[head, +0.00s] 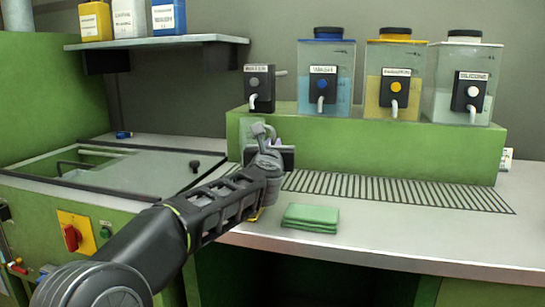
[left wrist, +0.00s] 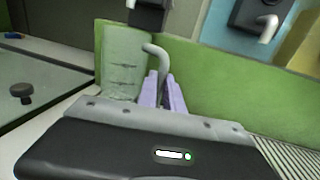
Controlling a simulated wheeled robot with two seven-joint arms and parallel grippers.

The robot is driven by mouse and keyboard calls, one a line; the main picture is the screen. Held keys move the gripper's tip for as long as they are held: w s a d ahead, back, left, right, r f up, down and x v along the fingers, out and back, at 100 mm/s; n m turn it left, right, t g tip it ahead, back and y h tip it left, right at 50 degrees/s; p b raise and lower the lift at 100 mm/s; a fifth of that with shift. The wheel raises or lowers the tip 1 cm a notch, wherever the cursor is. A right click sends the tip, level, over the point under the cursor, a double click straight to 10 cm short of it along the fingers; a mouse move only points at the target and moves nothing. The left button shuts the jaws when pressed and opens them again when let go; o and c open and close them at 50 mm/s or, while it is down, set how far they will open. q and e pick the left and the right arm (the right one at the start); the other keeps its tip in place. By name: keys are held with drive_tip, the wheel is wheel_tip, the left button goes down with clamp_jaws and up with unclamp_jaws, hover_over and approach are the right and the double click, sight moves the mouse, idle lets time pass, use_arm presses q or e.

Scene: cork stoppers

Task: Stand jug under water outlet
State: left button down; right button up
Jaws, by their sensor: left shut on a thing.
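The jug (head: 246,132) is clear, with measuring marks that show in the left wrist view (left wrist: 122,65). It stands upright in front of the green ledge, below the water outlet (head: 260,86), a black box with a grey knob and a pale spout. The outlet's lower part also shows in the left wrist view (left wrist: 149,16), above the jug. My left gripper (head: 265,140) is shut on the jug's grey handle, its lilac fingers (left wrist: 165,92) around it. The jug's base is hidden, so I cannot tell whether it touches the worktop.
Wash (head: 323,88), yellow paraffin (head: 397,88) and silicone (head: 466,92) tanks stand on the green ledge at right. A slotted drain (head: 400,190) runs along its front. A folded green cloth (head: 310,217) lies near the front edge. A glass-lidded basin (head: 105,170) is at left.

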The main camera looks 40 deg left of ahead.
use_arm(q)
wheel_tip(320, 180, down, 3)
drive_tip(key=shift+a+r+b, duration=0.15)
drive_tip(key=shift+r+b, duration=0.05)
drive_tip(key=shift+b, duration=0.35)
drive_tip(key=shift+r, duration=0.15)
drive_tip(key=c, duration=1.5)
unclamp_jaws()
drive_tip(key=v, duration=1.2)
